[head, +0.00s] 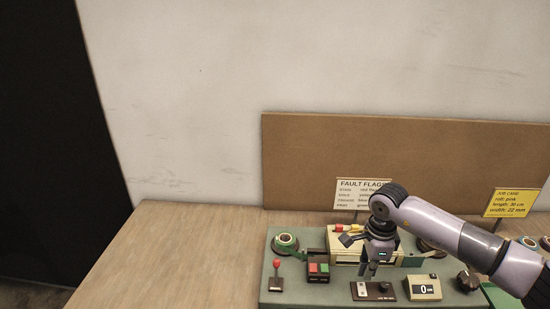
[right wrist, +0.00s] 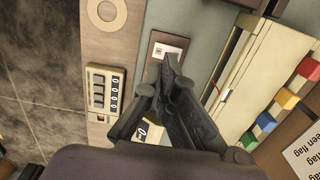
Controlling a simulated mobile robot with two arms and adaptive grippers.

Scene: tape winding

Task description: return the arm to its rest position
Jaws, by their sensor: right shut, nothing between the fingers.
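My right gripper (head: 370,270) hangs pointing down over the middle of the grey-green tape-winding machine (head: 268,288). Its arm comes in from the right edge of the head view. In the right wrist view my right gripper (right wrist: 170,65) has its dark fingers closed together, with nothing seen between them. It appears above the machine top, near a small brown panel with a white label (right wrist: 168,48); whether it touches anything I cannot tell. My left gripper is out of view.
A red-knobbed lever (head: 276,270), a red and green button box (head: 318,268) and a counter reading 0 (head: 424,288) sit on the machine. A FAULT FLAGS sign (head: 362,186) and a yellow job card (head: 510,203) stand behind. The wooden table (head: 180,260) is clear at left.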

